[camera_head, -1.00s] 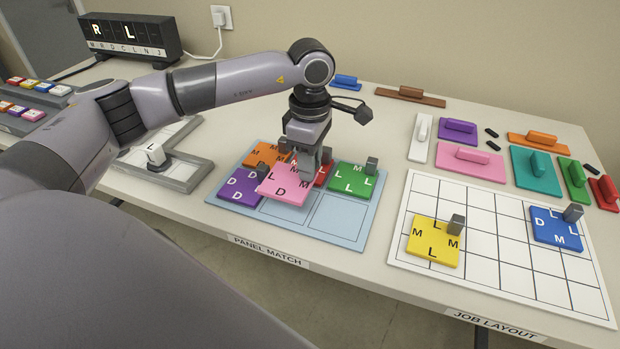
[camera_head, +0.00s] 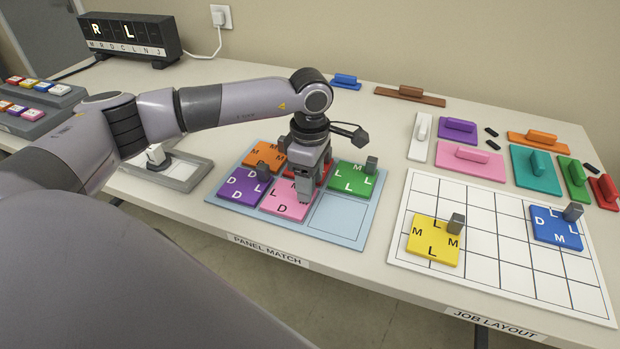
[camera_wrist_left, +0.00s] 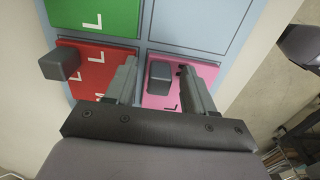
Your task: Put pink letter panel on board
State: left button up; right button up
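The pink letter panel (camera_head: 287,205) lies in the front middle cell of the light blue board (camera_head: 336,219), between the purple panel (camera_head: 240,188) and an empty cell. My left gripper (camera_head: 303,193) is over it and partly hides it. In the left wrist view, the pink panel's grey knob (camera_wrist_left: 160,72) stands between the two fingers of my left gripper (camera_wrist_left: 158,85), with gaps showing on both sides, so the gripper is open. My right gripper is not in view.
An orange panel (camera_head: 262,153), a red panel (camera_wrist_left: 92,68) and a green panel (camera_head: 350,180) fill the back row. The front right cell is empty. The white job layout grid (camera_head: 480,245) at right bears a yellow panel (camera_head: 430,243) and a blue panel (camera_head: 553,229).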

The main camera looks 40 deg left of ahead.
pick_arm(q)
jog(key=shift+r, duration=0.1)
jog(key=shift+r, duration=0.25)
notch_tip(320, 180, up, 12)
jog(key=shift+f, duration=0.2)
dwell(0.5)
